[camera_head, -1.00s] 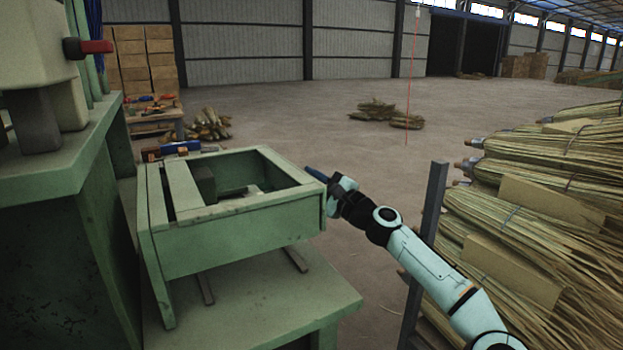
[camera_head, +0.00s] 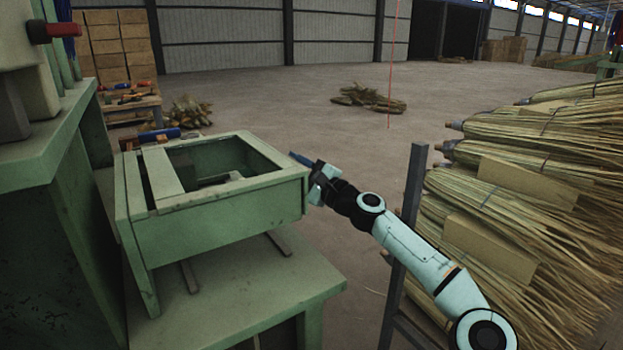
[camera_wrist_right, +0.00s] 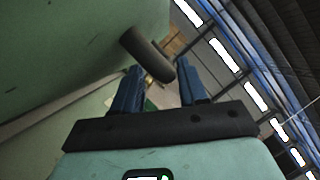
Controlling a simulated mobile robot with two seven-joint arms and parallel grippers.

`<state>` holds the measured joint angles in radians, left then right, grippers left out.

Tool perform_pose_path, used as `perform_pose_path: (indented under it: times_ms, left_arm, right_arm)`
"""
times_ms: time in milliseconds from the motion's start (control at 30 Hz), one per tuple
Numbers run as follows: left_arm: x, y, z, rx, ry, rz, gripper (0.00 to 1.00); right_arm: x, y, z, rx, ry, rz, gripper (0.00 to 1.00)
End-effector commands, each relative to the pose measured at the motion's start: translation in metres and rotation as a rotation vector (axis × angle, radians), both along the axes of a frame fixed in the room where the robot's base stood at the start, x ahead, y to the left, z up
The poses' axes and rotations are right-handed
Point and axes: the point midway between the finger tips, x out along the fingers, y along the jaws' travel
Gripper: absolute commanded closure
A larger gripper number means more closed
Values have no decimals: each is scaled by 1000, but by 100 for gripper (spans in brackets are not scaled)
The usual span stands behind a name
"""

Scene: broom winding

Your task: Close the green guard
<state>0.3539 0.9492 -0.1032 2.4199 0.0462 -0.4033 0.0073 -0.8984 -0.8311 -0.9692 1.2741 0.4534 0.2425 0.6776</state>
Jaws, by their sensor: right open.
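The green guard (camera_head: 215,222) is a boxy frame with an open top, raised above the green machine table (camera_head: 232,312) in the head view. My right gripper (camera_head: 299,162) is at the guard's far right corner, partly hidden behind its edge. In the right wrist view my right gripper (camera_wrist_right: 160,76) is open, with its two blue fingers apart. A dark rounded handle (camera_wrist_right: 148,53) sticks out from the green surface near the fingertips and lies partly across the gap. I cannot tell whether the fingers touch it. My left gripper is out of view.
The tall green machine (camera_head: 62,210) stands at the left. A dark metal post (camera_head: 403,230) and a big stack of brooms (camera_head: 520,220) stand close to my right arm. A tool table (camera_head: 135,108) is behind the guard. The floor beyond is mostly clear.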

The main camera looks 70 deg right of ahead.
Motion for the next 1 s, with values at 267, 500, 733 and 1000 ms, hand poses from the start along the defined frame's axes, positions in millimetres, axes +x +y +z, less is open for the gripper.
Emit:
perform_pose_path:
  times_ms: [267,500,733,1000]
  left_arm:
    - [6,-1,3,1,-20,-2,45]
    - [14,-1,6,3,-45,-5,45]
    - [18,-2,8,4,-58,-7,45]
    - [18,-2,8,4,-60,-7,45]
  right_arm:
    - [-53,18,-13,1,1,-4,58]
    - [-96,36,-23,-1,2,-2,58]
    - [-114,44,-28,-1,1,0,58]
    - [-115,44,-29,-1,1,0,58]
